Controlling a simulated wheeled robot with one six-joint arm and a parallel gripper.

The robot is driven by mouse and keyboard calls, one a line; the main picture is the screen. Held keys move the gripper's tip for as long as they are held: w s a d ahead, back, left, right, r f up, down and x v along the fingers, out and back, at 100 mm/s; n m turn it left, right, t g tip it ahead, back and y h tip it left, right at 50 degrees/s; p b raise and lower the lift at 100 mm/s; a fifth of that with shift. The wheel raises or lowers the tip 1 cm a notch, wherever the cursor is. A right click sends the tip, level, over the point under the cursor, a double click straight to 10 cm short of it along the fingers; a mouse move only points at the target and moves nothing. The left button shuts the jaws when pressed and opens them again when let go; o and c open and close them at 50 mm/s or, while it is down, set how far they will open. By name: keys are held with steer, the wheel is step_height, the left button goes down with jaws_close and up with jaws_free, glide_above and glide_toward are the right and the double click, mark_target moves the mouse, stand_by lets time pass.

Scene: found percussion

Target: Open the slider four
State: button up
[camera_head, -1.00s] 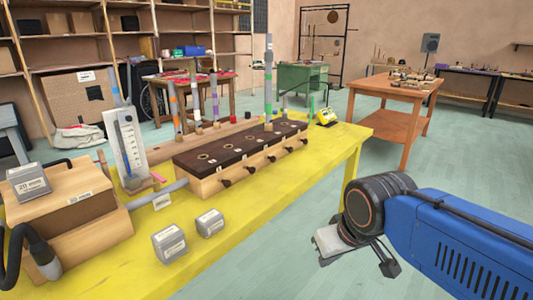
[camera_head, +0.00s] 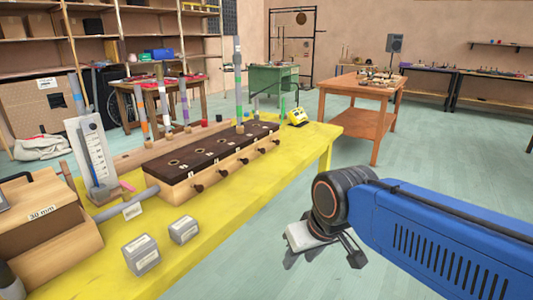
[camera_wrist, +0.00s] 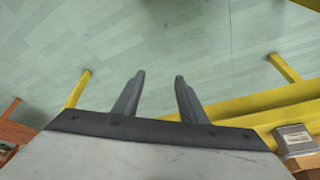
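The wooden chest with a dark top (camera_head: 222,143) stands on the yellow table in the head view. Several dark slider knobs stick out of its front face in a row, from the near knob (camera_head: 197,188) to the far knob (camera_head: 275,142). The number marks are too small to read, so I cannot tell which is slider four. A tall banded tube (camera_head: 238,90) stands at the chest's far part. My gripper (camera_head: 325,258) is off the table's right side, apart from the chest. In the wrist view my gripper (camera_wrist: 158,78) has its fingers apart, with only floor between them.
Two grey weight blocks (camera_head: 141,254) lie on the yellow table (camera_head: 215,215) near the front. A wooden bellows box (camera_head: 45,215) and a white gauge (camera_head: 92,155) stand left. An orange table (camera_head: 365,122) stands behind. The floor right of the yellow table is clear.

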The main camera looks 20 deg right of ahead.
steer(key=w+a+f+m+g+y, duration=0.1)
steer(key=w+a+m+g+y, duration=0.1)
steer(key=w+a+m, duration=0.15)
steer(key=m+t+y, duration=0.7)
steer(key=m+t, duration=0.6)
steer(key=m, duration=1.3)
glide_toward(264, 151)
steer(key=x, duration=0.7)
steer(key=shift+w+a, duration=0.15)
steer(key=shift+w, duration=0.25)
